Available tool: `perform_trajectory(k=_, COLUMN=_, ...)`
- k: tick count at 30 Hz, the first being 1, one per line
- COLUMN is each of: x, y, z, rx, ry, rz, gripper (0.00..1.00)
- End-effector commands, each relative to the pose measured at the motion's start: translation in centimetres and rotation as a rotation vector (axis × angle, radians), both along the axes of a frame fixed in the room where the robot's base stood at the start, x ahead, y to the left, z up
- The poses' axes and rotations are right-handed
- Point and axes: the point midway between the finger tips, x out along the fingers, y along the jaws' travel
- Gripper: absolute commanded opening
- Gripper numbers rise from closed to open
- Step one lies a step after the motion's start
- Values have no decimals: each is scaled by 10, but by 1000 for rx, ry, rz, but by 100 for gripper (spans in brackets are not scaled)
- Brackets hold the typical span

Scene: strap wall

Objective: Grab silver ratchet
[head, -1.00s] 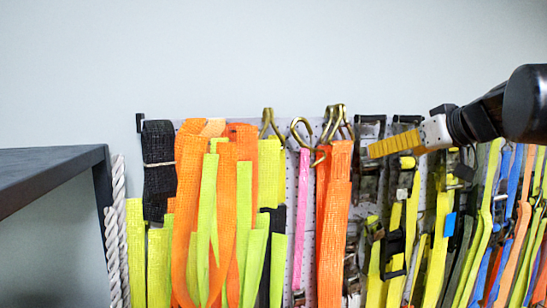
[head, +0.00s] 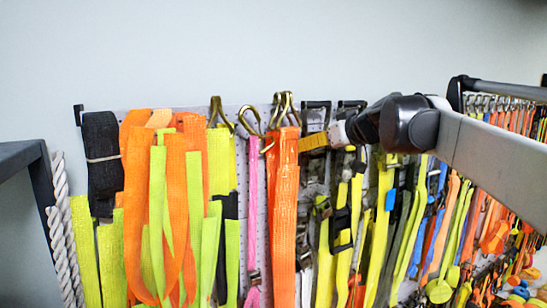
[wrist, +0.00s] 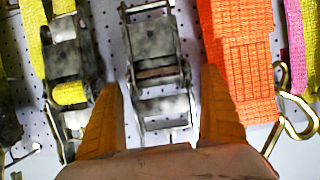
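A silver ratchet (wrist: 158,75) with a worn metal frame hangs on the pegboard and fills the middle of the wrist view. In the head view, metal ratchets (head: 316,118) show in the row just right of the orange strap, partly behind my gripper. My gripper (wrist: 162,112) is open, with its two yellow fingers on either side of the ratchet's lower end in the wrist view. Nothing is held between them, and I cannot tell whether they touch it. In the head view, the gripper (head: 312,142) reaches in from the right.
A second ratchet with a yellow strap (wrist: 68,92) hangs close beside the left finger. An orange strap (wrist: 240,60) hangs close by the right finger, with a brass hook (wrist: 295,105) beyond. A dark shelf (head: 25,160) and white rope (head: 62,230) stand left.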

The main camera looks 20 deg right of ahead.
Motion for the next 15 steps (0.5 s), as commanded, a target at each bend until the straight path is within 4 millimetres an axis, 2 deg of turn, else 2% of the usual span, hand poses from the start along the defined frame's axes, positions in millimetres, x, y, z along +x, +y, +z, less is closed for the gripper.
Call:
perform_trajectory(k=1, x=0, y=0, z=0, rx=0, ry=0, rz=0, gripper=78)
perform_trajectory(k=6, x=0, y=0, z=0, rx=0, ry=0, rz=0, gripper=26)
perform_trajectory(k=15, x=0, y=0, z=1, rx=0, ry=-1, rz=0, gripper=25)
